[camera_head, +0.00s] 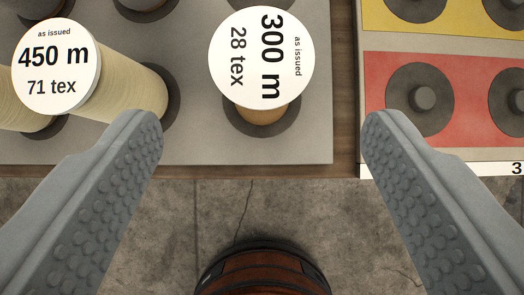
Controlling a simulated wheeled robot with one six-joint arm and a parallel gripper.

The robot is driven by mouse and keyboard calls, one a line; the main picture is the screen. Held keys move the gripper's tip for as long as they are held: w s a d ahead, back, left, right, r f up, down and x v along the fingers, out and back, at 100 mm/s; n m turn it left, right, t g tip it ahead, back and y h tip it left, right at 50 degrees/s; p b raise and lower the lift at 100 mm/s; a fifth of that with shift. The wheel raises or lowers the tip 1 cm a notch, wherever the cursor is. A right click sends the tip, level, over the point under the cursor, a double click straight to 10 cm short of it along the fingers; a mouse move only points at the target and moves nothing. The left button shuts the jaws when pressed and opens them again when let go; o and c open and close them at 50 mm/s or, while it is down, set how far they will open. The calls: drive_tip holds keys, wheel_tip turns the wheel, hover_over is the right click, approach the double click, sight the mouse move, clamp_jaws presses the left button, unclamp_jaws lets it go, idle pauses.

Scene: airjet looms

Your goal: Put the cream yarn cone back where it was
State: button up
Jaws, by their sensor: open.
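A cream yarn cone (135,90) stands on the grey board (190,145) at the upper left, under a round white label (57,67) reading "450 m, 71 tex, as issued". Another pale cream cone (22,115) shows partly behind that label at the left edge. My gripper (260,135) is open, with its two grey studded fingers wide apart and nothing between them. Its left fingertip appears close to the lower right of the cream cone; I cannot tell if they touch.
A tan cone (263,115) under a "300 m, 28 tex" label (261,57) sits on a dark round pad. At the right, a rack has a yellow section (463,15) and a red section (465,85) with empty pegs. A brown round object (262,275) stands at the bottom over stone flooring (225,215).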

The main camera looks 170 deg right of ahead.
drive_tip(key=shift+v, duration=1.65)
drive_tip(key=s+r+t, duration=0.3)
drive_tip(key=s, duration=0.7)
drive_tip(key=s+r+t, duration=0.2)
drive_tip(key=s+t, duration=0.1)
drive_tip(key=s, duration=0.7)
drive_tip(key=s+r+t, duration=0.3)
drive_tip(key=s, duration=0.7)
drive_tip(key=shift+s+r+t, duration=0.2)
drive_tip(key=shift+r+t, duration=0.15)
drive_tip(key=shift+t, duration=0.05)
